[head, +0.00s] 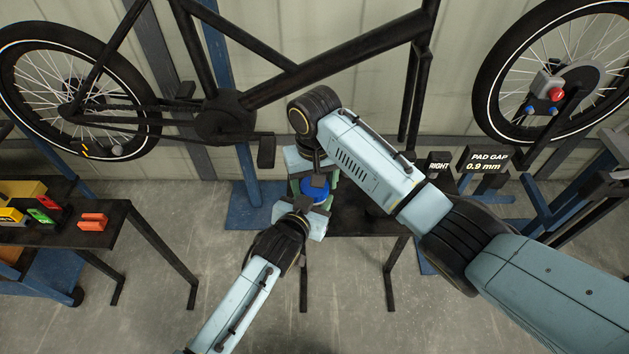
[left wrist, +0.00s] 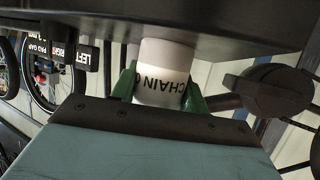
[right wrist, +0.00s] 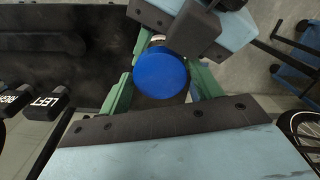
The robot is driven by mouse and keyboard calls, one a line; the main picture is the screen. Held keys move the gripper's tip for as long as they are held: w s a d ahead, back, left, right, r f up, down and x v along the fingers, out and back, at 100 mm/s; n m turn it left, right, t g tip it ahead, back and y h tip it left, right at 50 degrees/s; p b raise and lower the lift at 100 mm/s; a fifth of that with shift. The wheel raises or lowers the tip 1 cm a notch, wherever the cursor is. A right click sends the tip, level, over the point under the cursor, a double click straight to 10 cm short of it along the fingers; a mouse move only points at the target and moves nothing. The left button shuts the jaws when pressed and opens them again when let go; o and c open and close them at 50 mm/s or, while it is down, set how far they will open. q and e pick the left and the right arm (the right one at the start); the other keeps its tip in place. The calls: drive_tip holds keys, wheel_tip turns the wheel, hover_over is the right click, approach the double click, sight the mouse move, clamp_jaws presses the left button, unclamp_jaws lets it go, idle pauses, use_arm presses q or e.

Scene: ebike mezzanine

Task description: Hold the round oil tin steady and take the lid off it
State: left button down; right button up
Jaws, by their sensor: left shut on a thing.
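The round oil tin (left wrist: 163,72) has a white body with dark lettering that starts with "CHAIN". My left gripper (left wrist: 160,92) is shut on its body, with a green finger on each side. The tin's blue lid (right wrist: 160,74) faces the right wrist camera; it also shows between the two grippers in the head view (head: 314,187). My right gripper (right wrist: 163,84) is open, with its green fingers on either side of the lid. I cannot tell whether they touch it. The tin's body is mostly hidden in the head view.
A dark bench (head: 352,222) lies beside and below the grippers. A bike frame (head: 330,52) hangs above and behind. A side table (head: 60,236) at left holds coloured blocks. A "PAD GAP" sign (head: 488,160) stands at right. The floor in front is clear.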

drive_tip(key=shift+o, duration=1.4)
